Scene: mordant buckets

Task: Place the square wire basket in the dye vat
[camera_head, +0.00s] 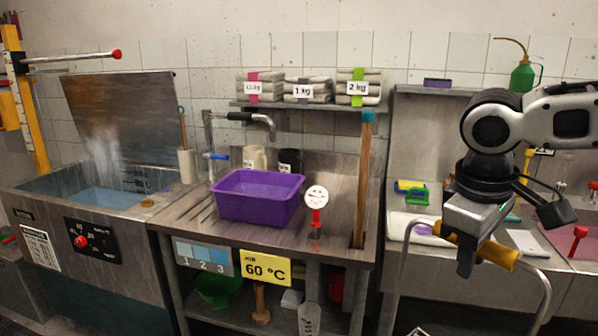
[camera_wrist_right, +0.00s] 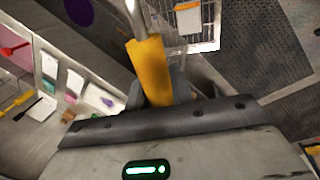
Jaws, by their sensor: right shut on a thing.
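My right gripper (camera_head: 467,250) is shut on the yellow grip (camera_head: 499,255) of a large metal bail handle at the right. In the right wrist view the yellow grip (camera_wrist_right: 149,72) sits between the jaws of my gripper (camera_wrist_right: 160,90). The wire basket (camera_wrist_right: 206,35) shows below the handle there, with a pale, orange-edged tag; in the head view its body is out of the frame. The dye vat (camera_head: 30,195) stands at the far left with its lid (camera_head: 118,110) raised. Blue liquid (camera_head: 105,197) steams inside. My left gripper is not in view.
A sink bench with a purple tub (camera_head: 257,196), a tap (camera_head: 240,118) and an upright wooden stick (camera_head: 363,180) lies between basket handle and vat. A white-faced thermometer (camera_head: 316,197) stands at its front. A grated floor (camera_wrist_right: 265,40) shows beside the basket.

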